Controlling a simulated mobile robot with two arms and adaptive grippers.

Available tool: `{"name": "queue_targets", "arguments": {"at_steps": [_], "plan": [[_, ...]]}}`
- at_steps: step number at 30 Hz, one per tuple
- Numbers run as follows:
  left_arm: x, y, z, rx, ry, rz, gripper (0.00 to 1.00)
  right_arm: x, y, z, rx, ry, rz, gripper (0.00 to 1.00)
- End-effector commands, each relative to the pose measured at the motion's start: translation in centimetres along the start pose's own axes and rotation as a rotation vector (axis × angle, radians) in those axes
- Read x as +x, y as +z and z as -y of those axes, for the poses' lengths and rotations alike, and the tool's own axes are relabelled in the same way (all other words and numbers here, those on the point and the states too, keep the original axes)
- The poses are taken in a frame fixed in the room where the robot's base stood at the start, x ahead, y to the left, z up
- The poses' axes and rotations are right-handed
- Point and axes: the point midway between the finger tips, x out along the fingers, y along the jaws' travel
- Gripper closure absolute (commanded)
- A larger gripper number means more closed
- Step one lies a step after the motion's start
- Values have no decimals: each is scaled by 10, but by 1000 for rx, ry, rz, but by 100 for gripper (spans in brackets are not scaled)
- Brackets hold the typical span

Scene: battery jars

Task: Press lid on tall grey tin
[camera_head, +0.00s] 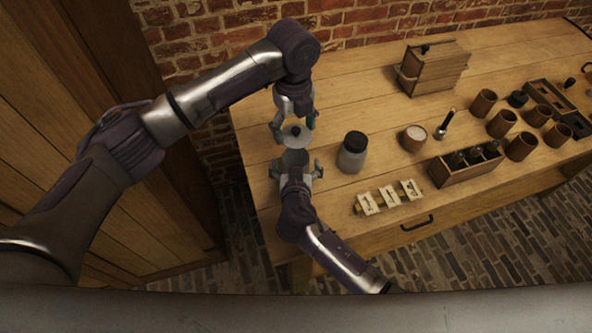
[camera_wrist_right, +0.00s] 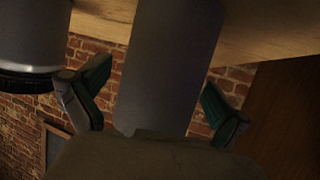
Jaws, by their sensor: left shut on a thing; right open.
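The tall grey tin (camera_head: 294,158) stands near the left end of the table. Its side fills the middle of the right wrist view (camera_wrist_right: 172,65). The round grey lid (camera_head: 296,140) with a dark knob is at the tin's top end; I cannot tell whether it touches the rim. My left gripper (camera_head: 294,128) is above, shut on the lid at its knob. My right gripper (camera_head: 295,172) is open, low at the tin, with its fingers (camera_wrist_right: 153,105) on either side and gaps visible between them and the tin.
Further right are a small round pot (camera_head: 413,138), a wooden rack of dark bottles (camera_head: 466,163), brown cups (camera_head: 502,123) and a wooden box (camera_head: 433,68).

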Motion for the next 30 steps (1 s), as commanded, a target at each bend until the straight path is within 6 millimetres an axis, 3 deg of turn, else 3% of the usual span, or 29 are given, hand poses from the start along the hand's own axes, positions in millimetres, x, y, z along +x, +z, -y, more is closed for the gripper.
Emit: {"name": "queue_targets", "arguments": {"at_steps": [5,21,26,30], "plan": [[0,0,0,0,0,0,45,0,0,0,0,0,0,2],[0,0,0,0,0,0,45,0,0,0,0,0,0,92],[5,0,0,0,1,-1,45,0,0,0,0,0,0,94],[23,0,-1,-1,2,-2,45,0,0,0,0,0,0,94]]}}
